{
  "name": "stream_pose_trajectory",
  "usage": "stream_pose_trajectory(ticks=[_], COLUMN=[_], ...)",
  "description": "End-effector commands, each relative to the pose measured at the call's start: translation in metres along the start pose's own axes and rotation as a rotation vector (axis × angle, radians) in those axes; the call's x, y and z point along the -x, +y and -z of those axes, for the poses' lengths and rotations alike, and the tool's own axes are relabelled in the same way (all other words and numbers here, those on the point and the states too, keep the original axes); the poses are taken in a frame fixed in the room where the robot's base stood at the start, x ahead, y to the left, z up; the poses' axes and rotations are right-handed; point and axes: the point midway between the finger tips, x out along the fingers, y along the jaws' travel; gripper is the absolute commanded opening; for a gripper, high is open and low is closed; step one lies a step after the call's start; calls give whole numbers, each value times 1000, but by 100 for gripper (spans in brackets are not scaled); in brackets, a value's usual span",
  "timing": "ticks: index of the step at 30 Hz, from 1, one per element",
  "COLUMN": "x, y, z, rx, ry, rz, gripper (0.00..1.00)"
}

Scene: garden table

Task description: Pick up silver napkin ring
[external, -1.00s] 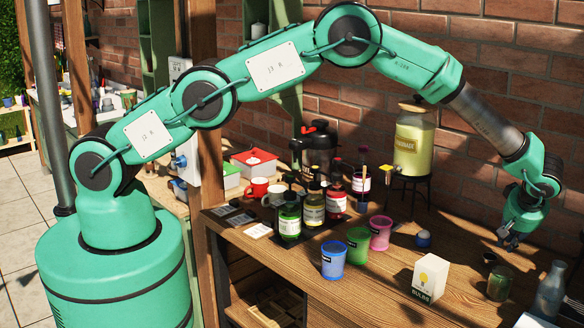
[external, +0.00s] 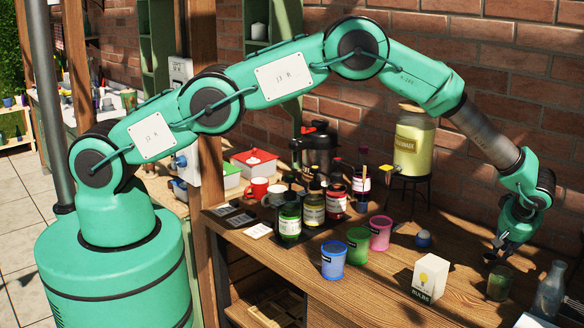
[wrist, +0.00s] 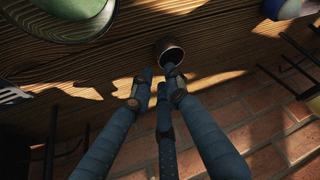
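A small round ring with a dark hollow middle, which looks like the silver napkin ring (wrist: 163,45), lies on the wooden table just past my fingertips in the wrist view. It looks dark in the shade. In the external view it is a small dark shape (external: 489,257) below and left of my gripper (external: 503,243). In the wrist view my gripper (wrist: 159,72) has its fingers slightly apart with nothing between them. The right fingertip overlaps the ring's near edge; I cannot tell whether they touch.
A green glass (external: 499,284) stands close in front of my gripper. A bulb box (external: 429,278), a blue and white ball (external: 423,239) and a black stand (external: 408,184) with a yellow jar are left. The brick wall (external: 520,90) is behind.

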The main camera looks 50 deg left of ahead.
Motion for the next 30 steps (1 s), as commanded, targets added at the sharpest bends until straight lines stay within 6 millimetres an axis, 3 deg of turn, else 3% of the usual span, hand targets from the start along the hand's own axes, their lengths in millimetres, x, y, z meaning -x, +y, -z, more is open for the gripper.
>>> stream_pose_trajectory(ticks=[12,30], x=[-38,-41], y=[-1,0], z=[-1,0], rx=[-1,-1], ry=[-1,-1], rz=[2,0], gripper=[15,15])
